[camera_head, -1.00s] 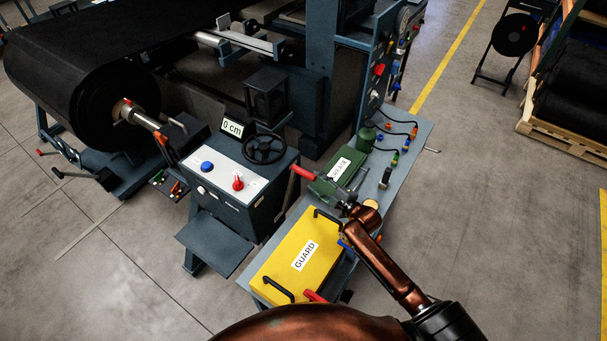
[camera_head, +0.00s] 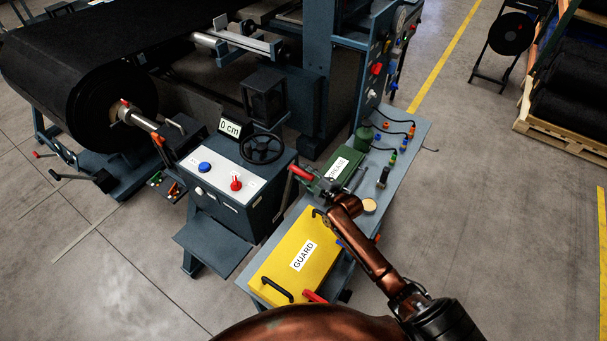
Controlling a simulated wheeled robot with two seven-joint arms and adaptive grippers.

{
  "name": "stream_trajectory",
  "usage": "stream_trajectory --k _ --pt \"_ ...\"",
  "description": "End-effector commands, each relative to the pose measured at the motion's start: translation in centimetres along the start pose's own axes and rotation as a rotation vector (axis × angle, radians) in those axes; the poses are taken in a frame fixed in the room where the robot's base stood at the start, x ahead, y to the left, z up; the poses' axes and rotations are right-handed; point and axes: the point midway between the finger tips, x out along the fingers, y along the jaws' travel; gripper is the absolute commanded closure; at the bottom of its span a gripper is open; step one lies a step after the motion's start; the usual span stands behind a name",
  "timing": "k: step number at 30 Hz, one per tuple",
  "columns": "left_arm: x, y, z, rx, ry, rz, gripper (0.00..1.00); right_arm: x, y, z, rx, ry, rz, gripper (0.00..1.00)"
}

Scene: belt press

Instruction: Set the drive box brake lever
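The drive box (camera_head: 240,190) stands at the centre, with a white panel, a blue button, a red knob, a black handwheel and a display reading "0 cm". A lever with a red grip (camera_head: 301,173) sticks out at the box's right side, near the green crank case. My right arm reaches in from the lower right. Its dark gripper (camera_head: 322,188) is just right of and below the red grip, very close to it. Whether they touch, and the finger opening, cannot be made out. My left gripper is out of view.
A large black belt roll (camera_head: 90,100) is at the left. The floor to the right is clear up to a pallet (camera_head: 570,140).

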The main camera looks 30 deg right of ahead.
Motion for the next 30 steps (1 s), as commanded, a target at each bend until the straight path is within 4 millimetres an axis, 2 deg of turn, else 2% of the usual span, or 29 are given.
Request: stream_trajectory --k 2,12,25,30 --pt "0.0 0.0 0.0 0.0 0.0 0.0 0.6 0.0 0.0 0.0 0.0 0.0 0.0 0.76" --pt "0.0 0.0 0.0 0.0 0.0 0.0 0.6 0.0 0.0 0.0 0.0 0.0 0.0 0.99" --pt "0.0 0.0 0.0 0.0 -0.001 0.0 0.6 0.0 -0.1 -0.1 -0.002 0.0 -0.001 1.0" --pt "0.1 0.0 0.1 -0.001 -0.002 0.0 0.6 0.5 -0.6 -1.4 -0.026 0.013 0.001 1.0"
